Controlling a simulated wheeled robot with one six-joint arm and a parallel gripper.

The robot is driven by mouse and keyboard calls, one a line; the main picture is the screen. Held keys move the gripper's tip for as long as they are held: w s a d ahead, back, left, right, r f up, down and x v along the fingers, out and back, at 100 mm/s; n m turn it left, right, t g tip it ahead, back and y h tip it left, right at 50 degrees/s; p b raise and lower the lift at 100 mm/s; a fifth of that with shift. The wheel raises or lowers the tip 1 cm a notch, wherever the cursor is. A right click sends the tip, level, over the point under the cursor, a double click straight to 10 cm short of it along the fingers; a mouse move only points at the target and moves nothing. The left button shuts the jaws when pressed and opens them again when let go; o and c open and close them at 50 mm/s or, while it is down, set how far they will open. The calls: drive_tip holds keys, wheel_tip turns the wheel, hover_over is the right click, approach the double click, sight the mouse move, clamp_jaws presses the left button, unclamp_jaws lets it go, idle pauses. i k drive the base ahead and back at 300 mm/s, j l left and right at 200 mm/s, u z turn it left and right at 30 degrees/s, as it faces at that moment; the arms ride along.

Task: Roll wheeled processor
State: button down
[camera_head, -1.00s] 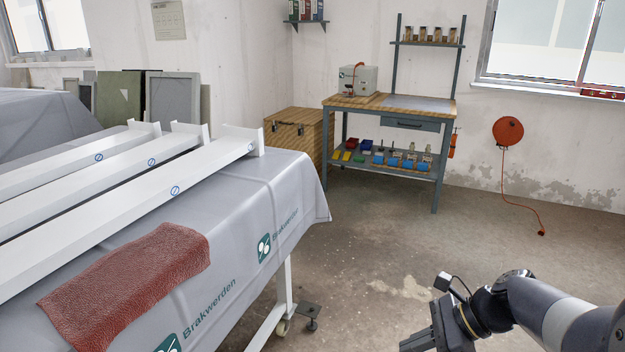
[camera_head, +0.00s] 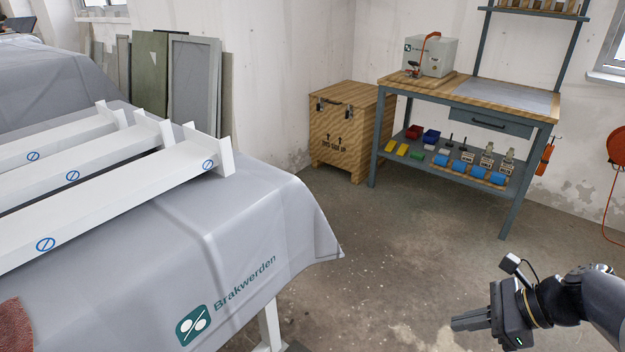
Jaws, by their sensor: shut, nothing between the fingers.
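A grey box-shaped machine (camera_head: 430,55) with a red-orange lever stands on top of the wooden workbench (camera_head: 400,82). I cannot tell whether it is the processor, and I see no wheels on it. The covered table (camera_head: 290,225) at left bears a grey Brakwerden sheet. Its white leg (camera_head: 268,325) shows at the bottom, cut off by the frame edge, with no wheel clearly in view. My gripper (camera_head: 455,323) is at the lower right, shut and empty, pointing left over the floor. It is apart from the table and the workbench.
White beams (camera_head: 130,200) lie on the covered table. A wooden crate (camera_head: 345,130) stands against the wall beside the workbench. The lower shelf (camera_head: 415,165) holds several small coloured items. Concrete floor (camera_head: 400,260) is clear between table and workbench.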

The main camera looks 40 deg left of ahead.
sight(185, 268)
drive_tip(key=i+u, duration=0.25)
drive_tip(key=i, duration=0.3)
drive_tip(key=i+l+u, duration=0.1)
drive_tip(key=i+u, duration=0.15)
drive_tip(key=i, duration=0.25)
drive_tip(key=i+l+u, duration=0.25)
drive_tip(key=i, duration=0.3)
drive_tip(key=i+j+u, duration=0.2)
drive_tip(key=u, duration=0.25)
drive_tip(key=i+u, duration=0.7)
drive_tip(key=u, duration=0.15)
drive_tip(key=i+u, duration=0.45)
drive_tip(key=k+l, duration=0.05)
drive_tip(key=k, duration=0.1)
